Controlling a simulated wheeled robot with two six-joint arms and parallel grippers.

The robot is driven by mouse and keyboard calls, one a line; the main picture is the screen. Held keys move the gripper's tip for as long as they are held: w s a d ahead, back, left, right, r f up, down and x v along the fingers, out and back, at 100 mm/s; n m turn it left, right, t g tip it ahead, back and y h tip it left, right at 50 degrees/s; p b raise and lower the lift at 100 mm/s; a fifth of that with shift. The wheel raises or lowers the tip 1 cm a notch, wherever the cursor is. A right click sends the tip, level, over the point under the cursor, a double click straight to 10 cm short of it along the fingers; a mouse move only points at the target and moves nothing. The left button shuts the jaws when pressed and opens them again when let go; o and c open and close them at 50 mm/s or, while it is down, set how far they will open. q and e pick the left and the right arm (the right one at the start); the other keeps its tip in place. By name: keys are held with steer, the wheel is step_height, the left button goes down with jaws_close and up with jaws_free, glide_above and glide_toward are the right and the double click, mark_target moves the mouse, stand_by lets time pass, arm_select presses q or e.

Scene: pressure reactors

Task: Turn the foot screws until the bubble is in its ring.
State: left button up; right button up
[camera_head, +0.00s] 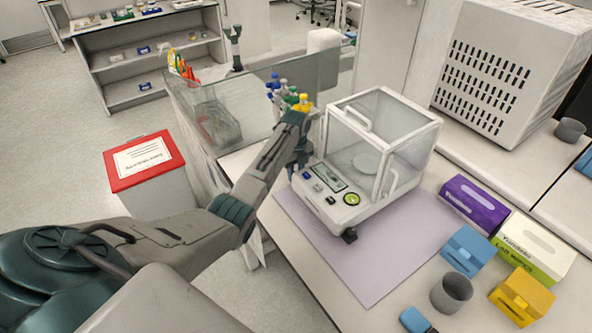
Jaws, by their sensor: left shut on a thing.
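A white balance with a clear glass draft shield (372,150) stands on a lilac mat (362,262). A round green bubble level (352,199) sits on its front panel; the bubble is too small to place against its ring. One black foot screw (349,235) shows under the front corner. My left gripper (297,165) reaches down at the balance's left corner, shut on the foot screw there, which the gripper hides. My right gripper is out of view.
Purple (473,204) and green-white (533,247) boxes, blue (467,250) and yellow (521,296) boxes and a grey cup (451,292) stand right of the mat. Bottles with coloured caps (283,90) stand behind my gripper. A large white vented unit (500,75) is at the back right.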

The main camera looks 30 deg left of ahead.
arm_select(q)
steer(key=o, duration=1)
steer(key=shift+c, duration=0.2)
steer(key=shift+w+r, duration=0.1)
steer(key=shift+r, duration=0.35)
step_height(320, 180, up, 10)
steer(key=b, duration=0.3)
